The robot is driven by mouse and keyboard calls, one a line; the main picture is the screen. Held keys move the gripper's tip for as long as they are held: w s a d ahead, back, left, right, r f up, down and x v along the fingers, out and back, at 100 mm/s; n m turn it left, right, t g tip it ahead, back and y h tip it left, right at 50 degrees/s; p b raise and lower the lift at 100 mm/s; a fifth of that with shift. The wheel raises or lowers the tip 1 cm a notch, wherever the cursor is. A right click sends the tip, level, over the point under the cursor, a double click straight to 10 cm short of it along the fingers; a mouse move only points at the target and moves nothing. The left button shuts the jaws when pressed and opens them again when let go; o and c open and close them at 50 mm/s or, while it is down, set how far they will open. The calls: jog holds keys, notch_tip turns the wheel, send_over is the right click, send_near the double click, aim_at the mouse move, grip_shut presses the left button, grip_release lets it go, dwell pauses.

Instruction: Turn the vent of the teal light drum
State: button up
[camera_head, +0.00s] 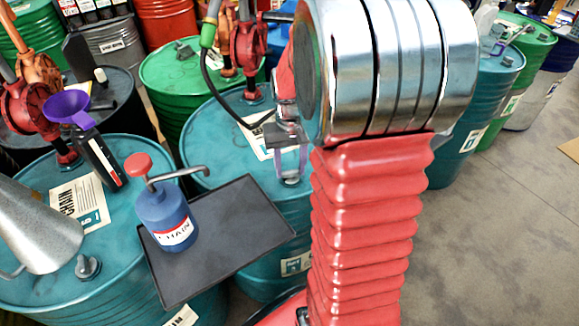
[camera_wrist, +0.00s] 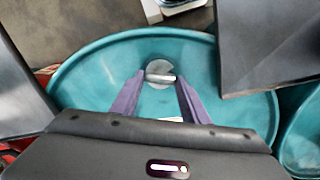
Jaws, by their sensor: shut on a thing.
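The teal light drum (camera_head: 215,150) stands behind the dark tray in the head view, partly hidden by my arm. Its top fills the middle of the wrist view (camera_wrist: 95,80). The vent (camera_wrist: 160,68) is a small grey metal piece on a round fitting near the rim. My gripper (camera_wrist: 161,78) has its two purple fingers on either side of the vent and is shut on it. In the head view my gripper (camera_head: 290,162) points down at the drum top, and the vent (camera_head: 291,179) shows only in part between the fingers.
A dark tray (camera_head: 240,215) bears a blue pump can (camera_head: 165,215) close to the drum. A red pump (camera_head: 250,60) stands at the drum's back. A nearer teal drum (camera_head: 120,250) carries a black bottle with purple funnel (camera_head: 95,145) and a metal jug (camera_head: 35,225).

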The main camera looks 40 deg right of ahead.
jog(key=shift+w+n, duration=0.2)
jog(key=shift+n, duration=0.6)
jog(key=shift+r, duration=0.1)
jog(key=o, duration=1.1)
jog(key=shift+c, duration=0.2)
jog(key=shift+s, duration=0.1)
notch_tip(320, 180, up, 14)
jog(key=shift+f, duration=0.2)
